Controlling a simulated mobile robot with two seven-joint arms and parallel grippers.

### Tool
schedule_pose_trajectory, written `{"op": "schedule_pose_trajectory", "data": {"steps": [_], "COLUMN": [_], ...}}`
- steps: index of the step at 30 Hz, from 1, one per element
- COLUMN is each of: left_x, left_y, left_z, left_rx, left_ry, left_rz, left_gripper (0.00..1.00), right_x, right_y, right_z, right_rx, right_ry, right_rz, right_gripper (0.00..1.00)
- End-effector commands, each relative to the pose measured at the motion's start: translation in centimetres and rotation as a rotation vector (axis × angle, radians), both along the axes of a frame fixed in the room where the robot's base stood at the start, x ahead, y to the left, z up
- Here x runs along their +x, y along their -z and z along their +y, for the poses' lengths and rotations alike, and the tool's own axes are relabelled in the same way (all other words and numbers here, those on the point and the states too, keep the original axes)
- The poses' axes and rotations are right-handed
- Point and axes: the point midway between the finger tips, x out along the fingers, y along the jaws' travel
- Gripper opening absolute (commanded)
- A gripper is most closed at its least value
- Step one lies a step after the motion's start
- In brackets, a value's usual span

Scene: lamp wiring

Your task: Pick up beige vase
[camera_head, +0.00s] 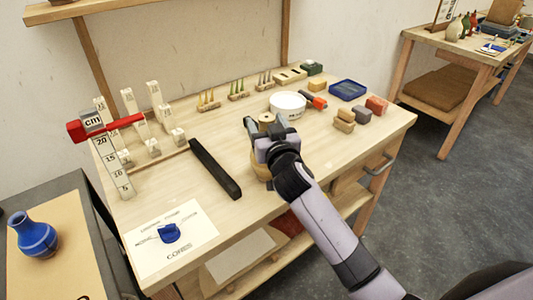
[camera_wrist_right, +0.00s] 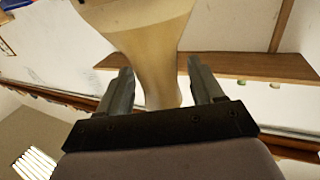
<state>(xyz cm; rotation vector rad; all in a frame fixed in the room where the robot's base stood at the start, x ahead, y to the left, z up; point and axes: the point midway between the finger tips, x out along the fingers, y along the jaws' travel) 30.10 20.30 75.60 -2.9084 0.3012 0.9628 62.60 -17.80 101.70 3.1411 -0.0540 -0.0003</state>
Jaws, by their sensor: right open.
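The beige vase (camera_head: 259,168) stands on the wooden workbench, mostly hidden behind my right gripper (camera_head: 264,125) in the head view. Its rim shows just beyond the fingers and part of its round body shows below the wrist. In the right wrist view the vase (camera_wrist_right: 155,45) appears upside down, with its narrow neck between the two fingers of my right gripper (camera_wrist_right: 159,72). The fingers are open, one on each side of the neck; I cannot tell whether either touches it. My left gripper is not in view.
A white bowl (camera_head: 288,103) stands close behind the gripper, with a red-and-black tool (camera_head: 313,100) beside it. A black bar (camera_head: 215,168) lies to the left. Wooden blocks (camera_head: 345,120) and a blue tray (camera_head: 348,90) are on the right. A blue vase (camera_head: 35,236) stands on another table.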

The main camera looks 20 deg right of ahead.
Motion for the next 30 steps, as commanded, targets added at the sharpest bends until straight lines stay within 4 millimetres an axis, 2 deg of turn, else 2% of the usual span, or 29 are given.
{"op": "schedule_pose_trajectory", "data": {"steps": [4, 5, 9, 11, 23, 30], "left_x": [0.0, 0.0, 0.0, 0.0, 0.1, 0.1], "left_y": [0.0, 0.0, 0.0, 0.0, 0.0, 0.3], "left_z": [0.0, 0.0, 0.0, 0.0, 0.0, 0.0], "left_rx": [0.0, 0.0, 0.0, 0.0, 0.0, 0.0], "left_ry": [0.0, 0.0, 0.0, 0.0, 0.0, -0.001], "left_rz": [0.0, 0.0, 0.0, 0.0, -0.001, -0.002], "left_gripper": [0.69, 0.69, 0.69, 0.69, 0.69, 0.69], "right_x": [0.0, 0.0, 0.0, 0.0, 0.0, 0.0], "right_y": [0.0, 0.0, 0.0, 0.0, -0.4, -2.5], "right_z": [0.0, 0.0, 0.0, 0.0, 0.0, 0.0], "right_rx": [0.0, 0.0, 0.0, 0.0, 0.0, 0.0], "right_ry": [0.0, 0.0, 0.0, 0.0, 0.0, 0.0], "right_rz": [0.0, 0.0, 0.0, 0.0, -0.006, -0.011], "right_gripper": [0.66, 0.63, 0.18, 0.0, 0.0, 0.0]}}
